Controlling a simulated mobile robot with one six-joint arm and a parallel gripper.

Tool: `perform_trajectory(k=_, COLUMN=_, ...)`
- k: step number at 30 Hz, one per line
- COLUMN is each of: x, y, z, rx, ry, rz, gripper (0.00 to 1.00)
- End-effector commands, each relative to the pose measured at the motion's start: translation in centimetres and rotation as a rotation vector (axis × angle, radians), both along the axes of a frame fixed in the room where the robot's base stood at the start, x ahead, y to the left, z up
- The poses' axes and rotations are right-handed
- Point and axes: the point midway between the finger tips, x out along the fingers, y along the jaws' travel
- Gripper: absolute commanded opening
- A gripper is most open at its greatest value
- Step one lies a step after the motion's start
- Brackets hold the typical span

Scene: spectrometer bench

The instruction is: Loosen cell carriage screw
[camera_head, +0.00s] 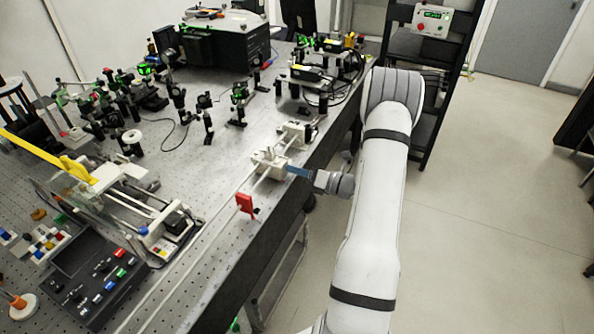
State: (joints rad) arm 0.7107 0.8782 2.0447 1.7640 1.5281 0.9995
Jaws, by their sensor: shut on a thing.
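The cell carriage (268,161) is a small whitish block on a pale rail near the right edge of the optical bench. My arm comes in from the right, and my gripper (297,171) is at the carriage's right side with its bluish fingers pointing left. The gripper is shut on a small part at that side, where the carriage screw would be. The screw itself is hidden by the fingers and too small to make out.
The pale rail (196,266) runs along the bench (210,170) edge, with a red flag-like part (246,204) standing close in front of the carriage. Another whitish block (296,132) sits behind it. Optics crowd the back left. The floor at right is clear.

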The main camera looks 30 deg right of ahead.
Motion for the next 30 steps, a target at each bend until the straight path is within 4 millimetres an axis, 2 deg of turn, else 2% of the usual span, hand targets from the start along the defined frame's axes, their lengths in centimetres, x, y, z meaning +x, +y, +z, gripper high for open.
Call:
perform_trajectory(k=14, x=0.00, y=-0.01, z=-0.25, rx=-0.062, ry=-0.048, rz=0.000, gripper=0.00)
perform_trajectory(k=30, x=-0.05, y=0.09, z=-0.55, rx=-0.425, ry=-0.333, rz=0.001, gripper=0.00)
